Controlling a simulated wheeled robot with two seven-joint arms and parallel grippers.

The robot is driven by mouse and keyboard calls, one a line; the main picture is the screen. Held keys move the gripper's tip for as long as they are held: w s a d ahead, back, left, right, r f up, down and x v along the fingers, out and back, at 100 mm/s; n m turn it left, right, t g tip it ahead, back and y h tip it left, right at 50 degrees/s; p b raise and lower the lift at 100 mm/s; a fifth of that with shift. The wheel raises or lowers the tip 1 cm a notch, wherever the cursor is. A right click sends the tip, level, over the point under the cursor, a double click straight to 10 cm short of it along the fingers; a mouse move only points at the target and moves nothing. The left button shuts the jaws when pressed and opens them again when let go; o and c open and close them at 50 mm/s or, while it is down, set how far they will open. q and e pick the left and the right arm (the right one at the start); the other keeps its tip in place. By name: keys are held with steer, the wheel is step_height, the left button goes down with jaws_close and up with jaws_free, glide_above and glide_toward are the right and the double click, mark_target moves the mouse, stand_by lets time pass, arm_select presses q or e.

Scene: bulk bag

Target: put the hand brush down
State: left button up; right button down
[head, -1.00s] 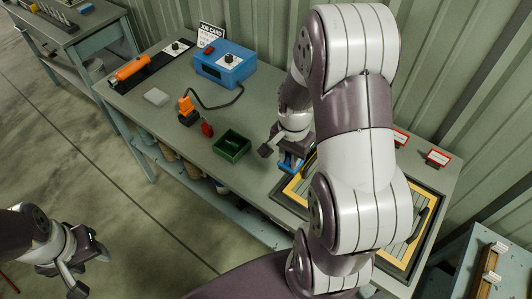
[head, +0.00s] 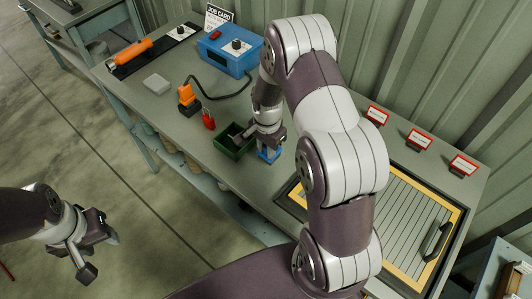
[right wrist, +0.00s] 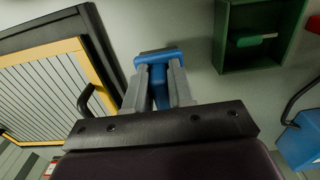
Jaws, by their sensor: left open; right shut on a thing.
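The blue hand brush (head: 268,155) is held by my right gripper (head: 266,143), just right of the green bin (head: 228,151). In the right wrist view the brush (right wrist: 158,57) sits between the two grey fingers, its wide blue end past their tips. Most of the brush is hidden by the gripper, and I cannot tell whether it touches the workbench (head: 185,145). My left gripper (head: 98,256) is open and empty, over the floor left of the bench.
A yellow-framed slatted panel (head: 455,222) with a black handle lies right of the brush. A red padlock (head: 208,121), an orange plug (head: 186,94), a blue box (head: 226,55) and a grey block (head: 156,84) stand further left. Bare bench lies between bin and panel.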

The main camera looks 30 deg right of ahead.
steer(key=shift+w+a+f, duration=0.15)
steer(key=shift+w+f, duration=0.05)
steer(key=shift+f, duration=0.15)
step_height(320, 180, down, 3)
steer(key=shift+f+p, duration=0.1)
steer(key=shift+p, duration=0.45)
steer(key=shift+w+f, duration=0.1)
steer(key=shift+f, duration=0.2)
steer(key=shift+f, duration=0.15)
steer(key=c, duration=1)
jaws_free()
steer(key=shift+o, duration=0.2)
